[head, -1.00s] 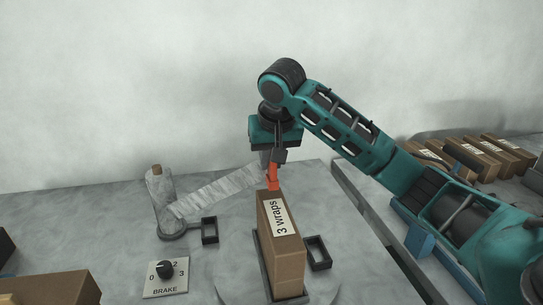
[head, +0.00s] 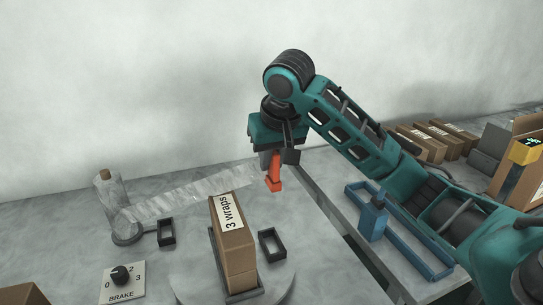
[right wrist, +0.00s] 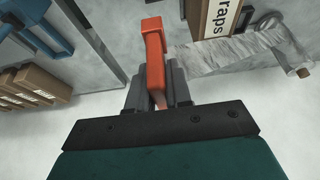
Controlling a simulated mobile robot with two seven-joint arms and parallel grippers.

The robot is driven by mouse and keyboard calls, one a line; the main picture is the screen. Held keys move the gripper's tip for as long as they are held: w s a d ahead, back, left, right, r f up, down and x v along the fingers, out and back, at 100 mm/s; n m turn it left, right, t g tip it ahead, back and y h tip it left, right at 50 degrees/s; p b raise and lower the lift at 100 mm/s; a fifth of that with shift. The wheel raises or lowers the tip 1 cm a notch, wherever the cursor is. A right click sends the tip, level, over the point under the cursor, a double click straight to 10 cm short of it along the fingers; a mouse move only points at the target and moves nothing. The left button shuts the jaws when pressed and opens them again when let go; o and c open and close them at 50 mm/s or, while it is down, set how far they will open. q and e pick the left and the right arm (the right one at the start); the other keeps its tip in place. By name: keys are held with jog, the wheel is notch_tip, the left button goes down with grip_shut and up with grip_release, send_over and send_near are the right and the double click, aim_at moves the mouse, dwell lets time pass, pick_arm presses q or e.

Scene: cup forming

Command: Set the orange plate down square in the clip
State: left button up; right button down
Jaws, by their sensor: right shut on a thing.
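The orange plate (head: 274,174) is held in my right gripper (head: 272,154), which is shut on its upper part. The plate hangs upright above the table, behind and right of the carton; its orange body also shows in the right wrist view (right wrist: 153,55). A clear film strip (head: 190,195) runs from the roll (head: 109,195) to near the plate. Two dark open frames stand beside the carton, one on the left (head: 166,240) and one on the right (head: 283,243). I cannot tell for certain which is the clip. My left gripper is out of view.
The carton marked "3 wraps" (head: 237,258) stands in a dark holder on a round turntable (head: 187,286). A brake dial (head: 122,282) lies front left. A blue rack (head: 416,259) and several cartons (head: 417,147) are on the right. Bare table lies below the plate.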

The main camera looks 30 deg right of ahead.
aim_at(272, 188)
jog(key=shift+f+b, duration=1.05)
jog(key=shift+f, duration=2.6)
jog(key=shift+f+b, duration=1.4)
jog(key=shift+f, duration=4.65)
jog(key=shift+f, duration=0.1)
jog(key=c, duration=1)
grip_release()
jog(key=shift+o, duration=0.2)
jog(key=p+v, duration=0.3)
jog(key=v, duration=1)
jog(key=shift+d+f, duration=0.1)
